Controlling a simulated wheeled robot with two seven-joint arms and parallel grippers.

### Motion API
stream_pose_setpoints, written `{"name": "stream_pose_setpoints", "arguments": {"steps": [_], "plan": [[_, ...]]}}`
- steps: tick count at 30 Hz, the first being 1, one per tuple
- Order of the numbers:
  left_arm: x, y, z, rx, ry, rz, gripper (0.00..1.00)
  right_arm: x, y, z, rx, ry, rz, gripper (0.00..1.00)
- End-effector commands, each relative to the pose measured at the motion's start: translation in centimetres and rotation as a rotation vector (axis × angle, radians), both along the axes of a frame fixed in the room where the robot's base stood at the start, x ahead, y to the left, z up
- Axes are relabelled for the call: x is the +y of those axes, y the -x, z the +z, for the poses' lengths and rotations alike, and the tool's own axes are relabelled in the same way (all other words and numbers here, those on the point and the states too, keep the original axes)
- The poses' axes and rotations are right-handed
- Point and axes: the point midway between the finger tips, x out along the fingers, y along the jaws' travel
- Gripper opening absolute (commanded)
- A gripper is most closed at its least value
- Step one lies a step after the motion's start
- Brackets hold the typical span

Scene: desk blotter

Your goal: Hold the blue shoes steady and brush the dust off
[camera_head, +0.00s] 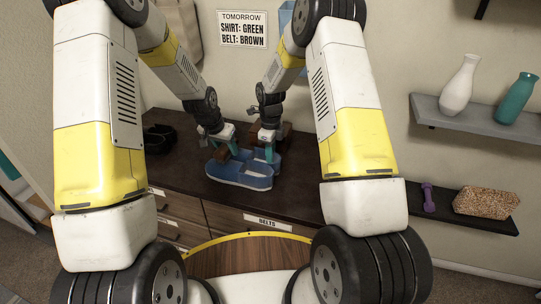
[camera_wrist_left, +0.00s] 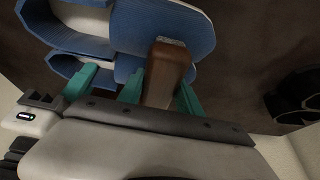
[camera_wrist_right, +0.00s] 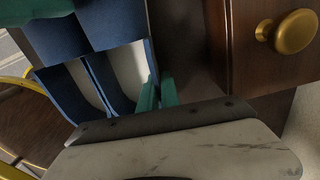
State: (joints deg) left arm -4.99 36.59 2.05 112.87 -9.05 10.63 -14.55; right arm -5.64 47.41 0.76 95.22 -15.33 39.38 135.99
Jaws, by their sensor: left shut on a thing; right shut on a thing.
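A pair of blue shoes (camera_head: 240,174) with pale insoles lies side by side on the dark dresser top. The shoes also show in the left wrist view (camera_wrist_left: 165,25) and the right wrist view (camera_wrist_right: 62,38).
The dresser top (camera_head: 185,165) is clear left of the shoes. Black items (camera_head: 158,138) lie at its back left. A brown object (camera_head: 285,130) stands behind my right gripper. Wall shelves at right hold vases (camera_head: 458,84), a purple dumbbell (camera_head: 428,198) and a patterned box (camera_head: 486,202).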

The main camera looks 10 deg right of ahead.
Motion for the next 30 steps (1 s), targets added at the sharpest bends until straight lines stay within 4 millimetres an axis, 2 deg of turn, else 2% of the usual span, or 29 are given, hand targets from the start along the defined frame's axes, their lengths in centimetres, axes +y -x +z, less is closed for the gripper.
{"name": "stream_pose_setpoints", "arguments": {"steps": [7,24,30], "plan": [[0.1,0.2,0.1,0.006,-0.002,0.000,0.00,0.0,0.0,0.0,-0.001,0.000,0.001,0.00],[0.0,0.0,4.6,0.002,-0.001,0.000,0.00,0.0,0.0,0.0,-0.001,0.000,0.000,0.00],[0.0,0.1,4.9,0.003,0.000,0.001,0.00,0.0,0.0,0.0,-0.001,0.000,0.000,0.00]]}}
